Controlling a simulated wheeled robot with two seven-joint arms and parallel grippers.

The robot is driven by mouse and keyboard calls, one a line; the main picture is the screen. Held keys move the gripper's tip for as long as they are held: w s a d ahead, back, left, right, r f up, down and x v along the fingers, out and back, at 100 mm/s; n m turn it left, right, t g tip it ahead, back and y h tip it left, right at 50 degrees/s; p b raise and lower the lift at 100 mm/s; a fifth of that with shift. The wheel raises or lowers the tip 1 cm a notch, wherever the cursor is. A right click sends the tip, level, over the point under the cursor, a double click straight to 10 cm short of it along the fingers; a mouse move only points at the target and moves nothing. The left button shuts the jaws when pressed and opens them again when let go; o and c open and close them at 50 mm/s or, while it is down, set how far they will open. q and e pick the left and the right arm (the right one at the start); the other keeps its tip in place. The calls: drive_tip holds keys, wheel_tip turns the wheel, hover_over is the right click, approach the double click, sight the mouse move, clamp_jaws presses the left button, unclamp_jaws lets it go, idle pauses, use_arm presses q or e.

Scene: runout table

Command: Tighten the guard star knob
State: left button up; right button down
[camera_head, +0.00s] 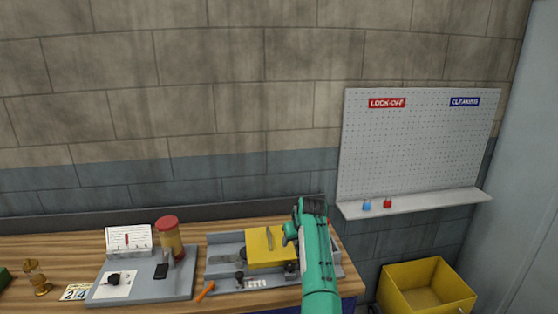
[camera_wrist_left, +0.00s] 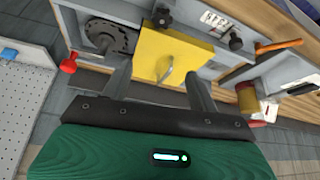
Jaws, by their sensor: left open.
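The guard is a yellow box cover (camera_head: 262,250) with a grey handle, on a grey machine bed on the wooden table. A black star knob (camera_head: 291,267) sits at the guard's front edge, close to my green left arm. In the left wrist view the star knob (camera_wrist_left: 162,17) shows at the top, beyond the yellow guard (camera_wrist_left: 150,58). My left gripper (camera_head: 313,204) is at the machine's right end; its fingers (camera_wrist_left: 160,88) are apart and empty, pointing toward the guard, and not touching the knob. My arm hides part of the machine's right end. My right gripper is not in view.
A second dark knob (camera_head: 239,277) and an orange-handled tool (camera_head: 205,291) are at the machine's front left. A grey board (camera_head: 180,287) holds a red-capped jar (camera_head: 170,238). A yellow bin (camera_head: 425,288) stands right.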

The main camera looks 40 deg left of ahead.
use_arm(q)
drive_tip(key=w+a+r+t+y+b, duration=0.2)
drive_tip(key=a+r, duration=0.4)
drive_tip(key=r, duration=0.4)
drive_tip(key=w+a+r+t+y+b, duration=0.2)
drive_tip(key=a+r+y, duration=0.5)
drive_tip(key=r, duration=0.4)
drive_tip(key=shift+w+a+r+t, duration=0.25)
drive_tip(key=shift+w+t, duration=0.55)
drive_tip(key=shift+w, duration=0.2)
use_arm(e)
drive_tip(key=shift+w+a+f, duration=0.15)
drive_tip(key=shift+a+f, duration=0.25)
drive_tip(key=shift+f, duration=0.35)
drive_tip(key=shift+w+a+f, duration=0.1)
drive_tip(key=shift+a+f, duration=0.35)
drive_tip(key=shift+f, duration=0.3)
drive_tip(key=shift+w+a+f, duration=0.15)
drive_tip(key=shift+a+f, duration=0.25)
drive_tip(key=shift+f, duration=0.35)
use_arm(q)
drive_tip(key=shift+f, duration=0.1)
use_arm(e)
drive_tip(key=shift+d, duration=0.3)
